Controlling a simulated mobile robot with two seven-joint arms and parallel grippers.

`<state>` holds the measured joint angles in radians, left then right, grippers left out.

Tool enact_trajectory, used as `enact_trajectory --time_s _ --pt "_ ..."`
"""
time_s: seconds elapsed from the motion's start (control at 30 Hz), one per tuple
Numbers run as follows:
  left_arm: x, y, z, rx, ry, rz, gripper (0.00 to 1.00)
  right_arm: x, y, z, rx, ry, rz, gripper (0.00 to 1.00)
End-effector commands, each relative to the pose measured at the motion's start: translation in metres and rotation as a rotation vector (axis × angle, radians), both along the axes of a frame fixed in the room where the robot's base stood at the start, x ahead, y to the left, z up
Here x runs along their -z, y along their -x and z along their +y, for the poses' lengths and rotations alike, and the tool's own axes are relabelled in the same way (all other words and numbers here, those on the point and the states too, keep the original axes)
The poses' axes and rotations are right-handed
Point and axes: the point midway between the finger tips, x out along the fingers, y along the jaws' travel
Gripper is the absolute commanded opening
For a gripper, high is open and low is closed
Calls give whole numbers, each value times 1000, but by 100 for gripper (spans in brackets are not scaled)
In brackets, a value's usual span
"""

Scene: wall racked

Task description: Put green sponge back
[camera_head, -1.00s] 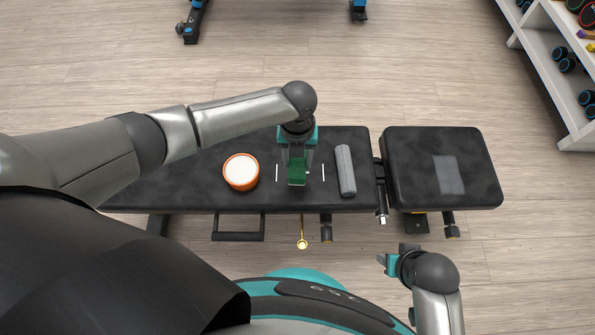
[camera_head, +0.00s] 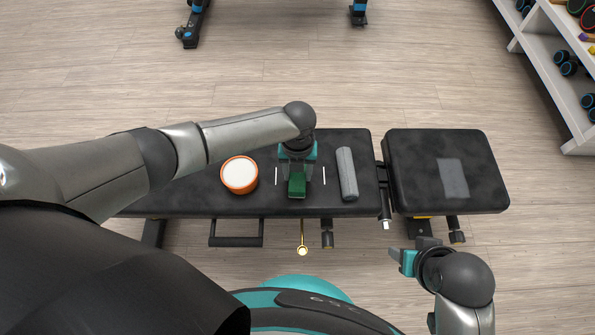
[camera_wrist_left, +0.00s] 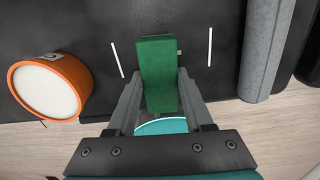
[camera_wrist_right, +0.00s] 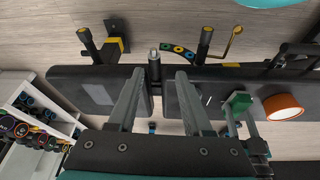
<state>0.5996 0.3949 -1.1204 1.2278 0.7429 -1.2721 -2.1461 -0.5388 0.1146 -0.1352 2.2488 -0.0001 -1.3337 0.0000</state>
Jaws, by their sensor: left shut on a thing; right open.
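The green sponge (camera_head: 297,187) is a dark green block at the black bench, between two short white lines. It also shows in the left wrist view (camera_wrist_left: 159,72) between the fingers, and in the right wrist view (camera_wrist_right: 238,104). My left gripper (camera_head: 297,172) is shut on the sponge, and its fingers (camera_wrist_left: 160,98) lie along the block's sides. I cannot tell whether the sponge touches the bench. My right gripper (camera_head: 402,260) is open and empty in front of the bench's right section; its fingers (camera_wrist_right: 160,85) are spread apart in its wrist view.
On the bench (camera_head: 180,195), an orange tub with a white top (camera_head: 239,175) stands left of the sponge and a grey roll (camera_head: 347,174) lies to the right. A grey patch (camera_head: 453,178) marks the separate right pad. A white shelf (camera_head: 545,70) stands far right.

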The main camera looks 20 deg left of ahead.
Motion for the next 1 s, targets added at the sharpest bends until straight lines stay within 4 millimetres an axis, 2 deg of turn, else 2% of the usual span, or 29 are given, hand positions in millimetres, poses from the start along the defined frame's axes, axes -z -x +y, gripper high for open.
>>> enact_trajectory --time_s 0.3,0.33,0.57,1.0 --pt "5 0 0 0 0 0 0 -4 -1 0 0 -2 -9 50" --pt "4 0 0 0 0 0 54 -6 -1 0 0 -2 -10 50" --pt "4 0 0 0 0 0 79 -7 -1 0 1 -2 -11 50" --pt "5 0 0 -1 0 0 81 -6 1 0 1 -2 -8 50"
